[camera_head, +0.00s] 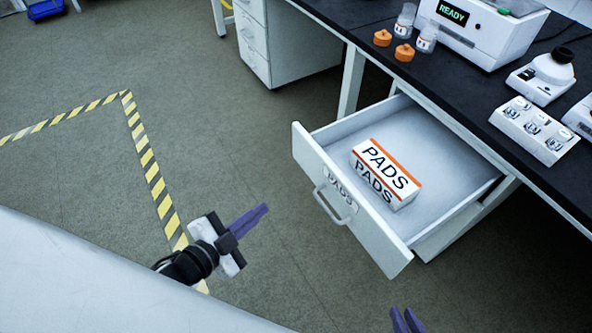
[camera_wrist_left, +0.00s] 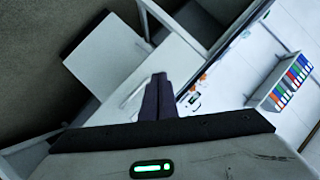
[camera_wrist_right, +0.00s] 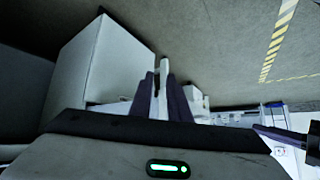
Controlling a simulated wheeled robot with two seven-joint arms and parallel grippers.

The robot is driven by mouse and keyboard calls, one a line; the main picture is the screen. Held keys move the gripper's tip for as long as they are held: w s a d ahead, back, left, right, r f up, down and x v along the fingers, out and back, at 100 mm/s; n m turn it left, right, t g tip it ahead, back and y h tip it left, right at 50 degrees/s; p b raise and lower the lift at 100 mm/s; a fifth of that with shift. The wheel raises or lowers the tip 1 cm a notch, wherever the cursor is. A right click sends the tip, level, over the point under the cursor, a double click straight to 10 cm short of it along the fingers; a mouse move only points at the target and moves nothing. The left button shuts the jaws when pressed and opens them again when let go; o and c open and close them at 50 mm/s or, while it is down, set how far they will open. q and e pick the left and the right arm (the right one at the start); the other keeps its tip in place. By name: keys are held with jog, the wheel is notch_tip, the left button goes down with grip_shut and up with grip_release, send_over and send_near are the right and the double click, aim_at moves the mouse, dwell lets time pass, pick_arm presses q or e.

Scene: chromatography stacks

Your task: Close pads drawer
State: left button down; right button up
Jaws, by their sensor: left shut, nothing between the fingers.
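The pads drawer (camera_head: 378,238) is pulled out from under the bench in the head view. Its white front carries a PADS label and a bar handle (camera_head: 322,206). A white and orange PADS box (camera_head: 386,174) lies inside on the drawer floor. My left gripper (camera_head: 264,207) is shut and empty, apart from the drawer and to the left of its handle; its closed fingers (camera_wrist_left: 156,97) show in the left wrist view. My right gripper (camera_head: 406,320) shows only its fingertips at the bottom edge, below the drawer; its fingers (camera_wrist_right: 160,92) stand apart in the right wrist view.
The dark benchtop (camera_head: 450,92) holds a READY instrument (camera_head: 478,32), orange caps (camera_head: 404,53), small jars and a white block (camera_head: 533,130). A closed drawer cabinet (camera_head: 285,45) stands behind. The floor left of the open drawer is clear, with yellow-black tape (camera_head: 150,168).

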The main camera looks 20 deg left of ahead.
pick_arm(q)
jog(key=w+a+r+m+h+b, duration=0.1)
jog(key=w+r+m+h+b, duration=0.35)
jog(key=m, duration=0.75)
jog(key=m+h, duration=0.2)
jog(key=h, duration=0.1)
send_near(322, 160)
jog(key=shift+y, duration=0.25)
jog(key=x, duration=0.4)
jog(key=shift+w+d+r, duration=0.1)
jog(key=shift+w+d, duration=0.15)
jog(key=shift+d, duration=0.1)
jog(key=shift+x, duration=0.85)
